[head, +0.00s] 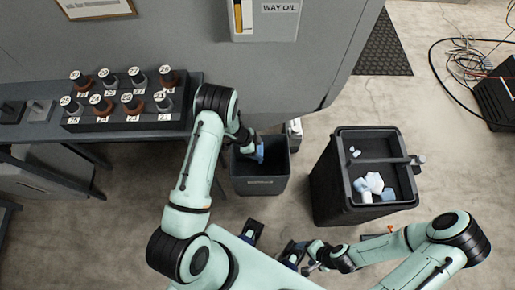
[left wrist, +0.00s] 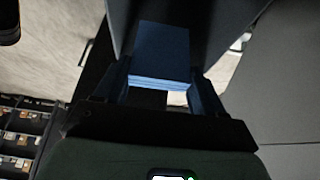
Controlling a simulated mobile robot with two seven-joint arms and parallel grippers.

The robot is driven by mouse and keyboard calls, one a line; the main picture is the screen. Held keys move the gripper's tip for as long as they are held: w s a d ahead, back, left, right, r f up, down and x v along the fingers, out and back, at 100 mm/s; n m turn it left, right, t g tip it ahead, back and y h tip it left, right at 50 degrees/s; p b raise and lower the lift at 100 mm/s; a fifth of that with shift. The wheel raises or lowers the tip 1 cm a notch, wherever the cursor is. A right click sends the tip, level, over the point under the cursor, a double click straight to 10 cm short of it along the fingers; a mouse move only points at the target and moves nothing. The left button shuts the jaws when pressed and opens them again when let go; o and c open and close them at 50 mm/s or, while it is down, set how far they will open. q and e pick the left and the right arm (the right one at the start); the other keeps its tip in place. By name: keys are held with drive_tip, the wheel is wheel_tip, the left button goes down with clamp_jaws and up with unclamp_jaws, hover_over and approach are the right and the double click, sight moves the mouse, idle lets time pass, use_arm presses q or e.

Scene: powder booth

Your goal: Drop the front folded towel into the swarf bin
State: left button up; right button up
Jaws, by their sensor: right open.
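My left gripper (head: 257,153) reaches down over the dark open bin (head: 258,186) in the middle of the head view. It is shut on a blue folded towel (left wrist: 162,52), whose folded edge shows between the two fingers in the left wrist view. In the head view only a small blue part of the towel (head: 260,151) shows, over the bin's mouth. My right gripper (head: 308,266) is open, low in the head view, apart from the bins. The label on the bin's front is too small to read.
A larger black bin (head: 325,190) to the right holds several pale blue and white pieces. A rack of numbered tool holders (head: 122,122) stands on the bench at left. A grey cabinet with a "WAY OIL" holder (head: 265,22) is behind. Cables lie on the floor at far right.

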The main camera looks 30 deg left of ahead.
use_arm(q)
drive_tip(key=o, duration=0.5)
drive_tip(key=shift+c, duration=0.2)
drive_tip(key=p+v, duration=0.1)
drive_tip(key=v, duration=0.6)
drive_tip(key=shift+a+r+p, duration=0.15)
drive_tip(key=shift+r+p, duration=0.05)
drive_tip(key=shift+p, duration=0.1)
use_arm(e)
drive_tip(key=shift+w+r, duration=0.2)
drive_tip(key=shift+r, duration=0.25)
drive_tip(key=shift+w+r, duration=0.2)
drive_tip(key=shift+r, duration=0.25)
use_arm(q)
drive_tip(key=shift+s, duration=0.1)
drive_tip(key=s+d+f+n+g, duration=0.1)
drive_tip(key=s+d+n, duration=0.6)
drive_tip(key=s, duration=0.4)
drive_tip(key=s+d+f+n+g, duration=0.2)
drive_tip(key=s+d+n, duration=0.5)
drive_tip(key=s, duration=0.5)
drive_tip(key=shift+s+n+g+y+p, duration=0.3)
drive_tip(key=shift+n+y+p, duration=0.15)
drive_tip(key=shift+n, duration=0.45)
use_arm(e)
drive_tip(key=shift+w+r, duration=0.3)
drive_tip(key=shift+r, duration=0.3)
